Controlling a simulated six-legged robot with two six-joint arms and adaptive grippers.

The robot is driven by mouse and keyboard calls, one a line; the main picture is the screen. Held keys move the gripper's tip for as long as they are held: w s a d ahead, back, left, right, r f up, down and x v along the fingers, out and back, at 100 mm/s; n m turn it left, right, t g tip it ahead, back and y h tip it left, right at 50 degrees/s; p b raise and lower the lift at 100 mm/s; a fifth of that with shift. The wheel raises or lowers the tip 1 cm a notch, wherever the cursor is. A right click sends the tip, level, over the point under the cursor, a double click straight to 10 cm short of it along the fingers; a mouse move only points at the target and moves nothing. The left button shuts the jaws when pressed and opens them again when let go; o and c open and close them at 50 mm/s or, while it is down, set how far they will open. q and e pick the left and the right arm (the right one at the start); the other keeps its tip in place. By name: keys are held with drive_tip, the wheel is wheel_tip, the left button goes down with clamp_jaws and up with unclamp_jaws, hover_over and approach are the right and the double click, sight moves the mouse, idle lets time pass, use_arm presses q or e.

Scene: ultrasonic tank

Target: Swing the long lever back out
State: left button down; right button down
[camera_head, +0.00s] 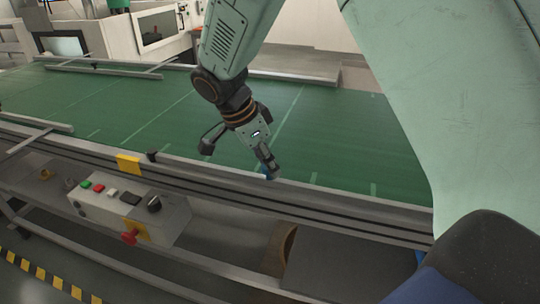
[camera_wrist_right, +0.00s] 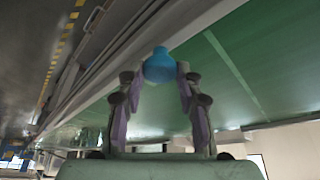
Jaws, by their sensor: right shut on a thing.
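My right gripper (camera_head: 268,166) reaches down to the near edge of the green conveyor belt. It is shut on a small blue rounded thing (camera_head: 268,175). In the right wrist view the blue thing (camera_wrist_right: 159,65) sits between the two fingertips, with a narrower neck on top and a wider body. I cannot tell whether it is part of a lever. No long lever is plainly seen in either view. My left gripper is not in view.
The green belt (camera_head: 330,135) runs across behind a metal side rail (camera_head: 210,173). A control box (camera_head: 105,206) with coloured buttons, a dark knob (camera_head: 154,203) and a red knob (camera_head: 130,237) hangs in front. A white machine (camera_head: 123,37) stands at the back left. Most of the belt is clear.

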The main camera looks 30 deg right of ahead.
drive_tip(key=shift+s, duration=0.1)
idle(0.3)
drive_tip(key=c, duration=1.3)
unclamp_jaws()
drive_tip(key=shift+a, duration=0.1)
drive_tip(key=o, duration=0.4)
drive_tip(key=shift+s+a+r, duration=0.1)
drive_tip(key=shift+s+a, duration=0.05)
drive_tip(key=shift+a, duration=0.1)
drive_tip(key=shift+d, duration=0.25)
drive_tip(key=shift+v, duration=6)
